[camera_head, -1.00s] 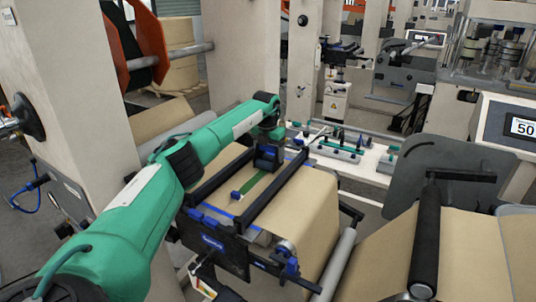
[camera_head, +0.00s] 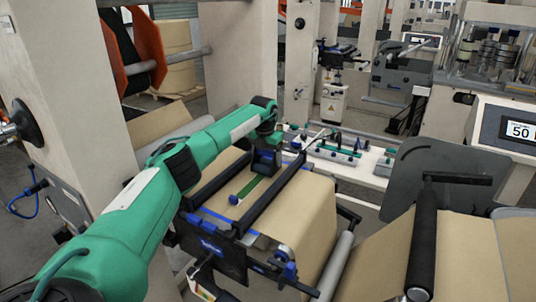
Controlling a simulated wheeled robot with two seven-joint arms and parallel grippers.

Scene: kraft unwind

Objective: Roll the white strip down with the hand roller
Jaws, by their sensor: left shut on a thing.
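My left gripper (camera_head: 265,163) points down over the brown kraft web on the unwind table, between two dark crossbars. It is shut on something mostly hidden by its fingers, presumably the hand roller. A green strip-like piece (camera_head: 250,187) runs from below the gripper toward the near crossbar and has a blue round end (camera_head: 234,199). I cannot tell whether this piece belongs to the tool or lies on the web. I cannot make out the white strip clearly. My right gripper is out of view.
A pale shelf (camera_head: 370,176) with green-and-grey fixtures stands behind. A black roller (camera_head: 424,240) and grey plate (camera_head: 430,170) stand at the right. A beige column (camera_head: 65,90) rises at the left.

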